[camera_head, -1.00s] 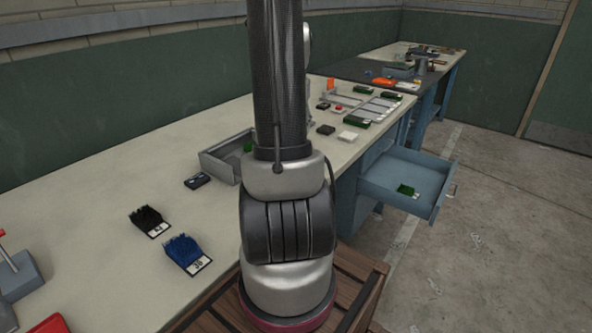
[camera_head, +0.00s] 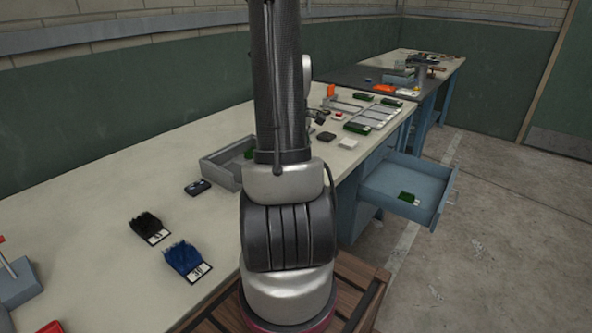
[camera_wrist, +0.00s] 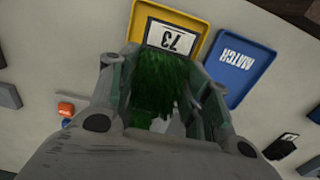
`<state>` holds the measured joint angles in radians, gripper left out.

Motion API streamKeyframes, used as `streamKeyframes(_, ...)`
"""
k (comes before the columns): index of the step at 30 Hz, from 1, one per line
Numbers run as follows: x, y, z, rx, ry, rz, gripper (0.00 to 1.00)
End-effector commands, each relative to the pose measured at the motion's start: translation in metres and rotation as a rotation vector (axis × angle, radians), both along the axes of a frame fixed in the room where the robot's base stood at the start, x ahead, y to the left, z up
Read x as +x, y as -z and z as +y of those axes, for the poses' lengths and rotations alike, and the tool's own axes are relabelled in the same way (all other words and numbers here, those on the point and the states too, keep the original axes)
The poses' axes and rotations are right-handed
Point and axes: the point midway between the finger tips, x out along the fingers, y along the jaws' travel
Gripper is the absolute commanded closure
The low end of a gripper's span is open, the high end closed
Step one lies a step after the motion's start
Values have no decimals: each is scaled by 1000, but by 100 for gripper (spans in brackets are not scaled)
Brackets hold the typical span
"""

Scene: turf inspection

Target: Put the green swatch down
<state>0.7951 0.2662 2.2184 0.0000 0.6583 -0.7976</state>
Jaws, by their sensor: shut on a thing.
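In the wrist view my gripper (camera_wrist: 160,98) is shut on a green turf swatch (camera_wrist: 155,88) between its two fingers. The swatch's white label (camera_wrist: 172,38) reads 73, upside down in this view. The label overlaps a yellow tray (camera_wrist: 198,20) beyond the fingertips. I cannot tell whether the swatch touches the tray. A blue tray marked MATCH (camera_wrist: 232,68) lies to its right. My gripper is hidden behind my arm in the head view.
In the head view a black swatch (camera_head: 148,225) and a blue swatch (camera_head: 184,258) lie on the pale bench (camera_head: 90,200). A grey open box (camera_head: 222,172) holds something green. An open blue drawer (camera_head: 437,185) juts out at the right, with a green swatch (camera_head: 407,198) inside.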

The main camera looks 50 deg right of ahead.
Motion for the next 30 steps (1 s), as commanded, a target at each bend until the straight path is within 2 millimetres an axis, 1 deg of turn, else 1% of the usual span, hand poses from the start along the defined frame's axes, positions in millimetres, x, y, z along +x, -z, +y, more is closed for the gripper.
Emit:
streamKeyframes(1, 0, 7, 0, 2, 0, 2, 65)
streamKeyframes(5, 0, 20, 0, 1, 1, 1, 65)
streamKeyframes(9, 0, 42, 0, 2, 2, 2, 65)
streamKeyframes(12, 0, 51, 0, 0, 2, 0, 65)
streamKeyframes(23, 0, 54, 0, 0, 3, 0, 65)
streamKeyframes(24, 0, 54, 0, -1, 2, -1, 46)
streamKeyframes(27, 0, 54, 0, -1, 3, -1, 30)
streamKeyframes(30, 0, 54, 0, -1, 3, -1, 30)
